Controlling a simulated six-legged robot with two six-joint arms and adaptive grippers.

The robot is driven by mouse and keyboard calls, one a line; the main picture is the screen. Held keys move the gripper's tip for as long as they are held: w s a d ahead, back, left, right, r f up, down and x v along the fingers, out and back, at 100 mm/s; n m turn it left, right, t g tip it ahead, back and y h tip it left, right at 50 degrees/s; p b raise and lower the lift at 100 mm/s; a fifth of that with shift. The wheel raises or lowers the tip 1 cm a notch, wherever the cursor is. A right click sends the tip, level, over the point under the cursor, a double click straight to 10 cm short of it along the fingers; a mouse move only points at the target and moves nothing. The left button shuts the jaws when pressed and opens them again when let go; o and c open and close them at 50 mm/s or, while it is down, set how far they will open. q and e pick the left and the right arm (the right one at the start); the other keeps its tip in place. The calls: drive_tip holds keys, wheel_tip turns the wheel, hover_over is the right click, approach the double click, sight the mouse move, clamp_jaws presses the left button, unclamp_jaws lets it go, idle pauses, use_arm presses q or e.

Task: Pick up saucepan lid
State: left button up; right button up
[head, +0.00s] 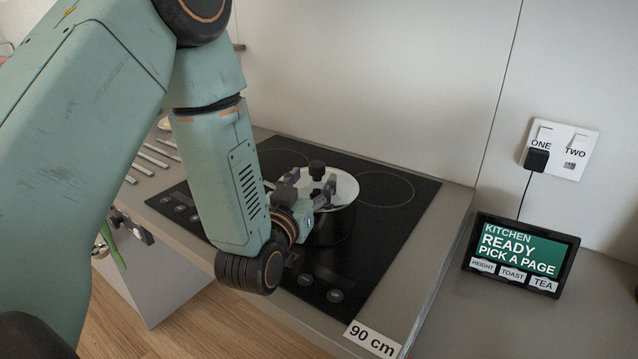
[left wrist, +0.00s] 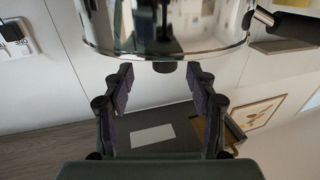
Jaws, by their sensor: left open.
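The saucepan lid (head: 345,188) is a pale shiny disc with a black knob (head: 317,168), lying on the saucepan (head: 332,230) on the hob. My left gripper (head: 314,184) is open at the lid, its fingers near the knob and partly covering it. In the left wrist view, which appears upside down, the shiny saucepan (left wrist: 165,22) fills the top. The knob (left wrist: 165,67) shows between the open fingertips of my left gripper (left wrist: 160,76), with a gap on both sides. My right gripper is not in view.
The black hob (head: 405,215) lies around the saucepan. A dark saucepan handle (left wrist: 288,18) sticks out in the left wrist view. A wall stands behind. A tablet screen (head: 520,256) and a switch plate (head: 560,148) are at the right. Cutlery (head: 155,155) lies at the left.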

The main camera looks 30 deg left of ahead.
sight(314, 173)
use_arm(q)
drive_tip(key=w, duration=0.2)
drive_tip(key=w+a, duration=0.1)
drive_tip(key=w, duration=0.1)
drive_tip(key=shift+w+a+f, duration=0.1)
drive_tip(key=shift+w+a, duration=0.05)
drive_tip(key=shift+w, duration=0.35)
drive_tip(key=shift+s, duration=0.1)
drive_tip(key=shift+c, duration=0.9)
drive_tip(key=c, duration=0.4)
clamp_jaws()
